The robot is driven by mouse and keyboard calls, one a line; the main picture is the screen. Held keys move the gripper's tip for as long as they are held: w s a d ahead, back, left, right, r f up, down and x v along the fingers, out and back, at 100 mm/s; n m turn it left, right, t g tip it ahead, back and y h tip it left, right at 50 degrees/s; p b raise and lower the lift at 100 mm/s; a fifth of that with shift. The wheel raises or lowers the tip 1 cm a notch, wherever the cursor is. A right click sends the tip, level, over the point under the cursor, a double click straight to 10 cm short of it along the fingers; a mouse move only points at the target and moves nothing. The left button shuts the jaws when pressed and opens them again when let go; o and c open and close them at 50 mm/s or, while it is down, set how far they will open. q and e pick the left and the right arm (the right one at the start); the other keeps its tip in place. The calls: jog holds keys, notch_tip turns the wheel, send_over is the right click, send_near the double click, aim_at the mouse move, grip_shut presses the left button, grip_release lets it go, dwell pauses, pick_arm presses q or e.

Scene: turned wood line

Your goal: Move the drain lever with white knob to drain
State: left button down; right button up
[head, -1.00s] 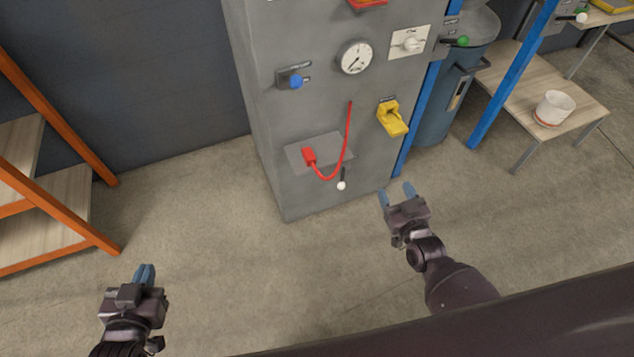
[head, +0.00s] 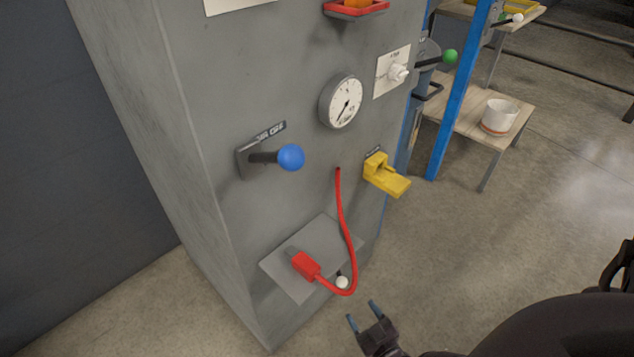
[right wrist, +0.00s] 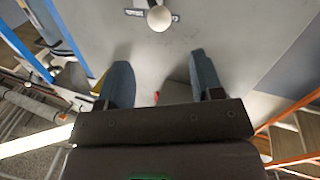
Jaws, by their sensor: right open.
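The drain lever's white knob (head: 342,283) shows low on the grey cabinet's front, just behind the bottom of a red cable loop; its short dark stem is partly hidden. In the right wrist view the round white knob (right wrist: 159,18) is at the top, beyond the fingertips, with a small dark label beside it. My right gripper (head: 364,316) is open and empty, below and right of the knob, apart from it. Its two blue-grey fingers (right wrist: 162,75) are spread in the right wrist view. My left gripper is not in view.
The red cable (head: 347,240) hangs from the cabinet (head: 215,150) to a red plug (head: 306,265) on a grey plate. Above are a blue-knobbed lever (head: 290,157), a gauge (head: 341,102) and a yellow part (head: 386,176). A blue post (head: 462,95) stands right.

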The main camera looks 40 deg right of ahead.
aim_at(345, 286)
jog(key=shift+f+b+x, duration=0.15)
jog(key=shift+b+x, duration=0.4)
jog(key=shift+x, duration=2.2)
jog(key=shift+f+b+x, duration=0.15)
jog(key=shift+b+x, duration=0.4)
jog(key=shift+x, duration=2.15)
jog(key=shift+c, duration=0.3)
grip_shut()
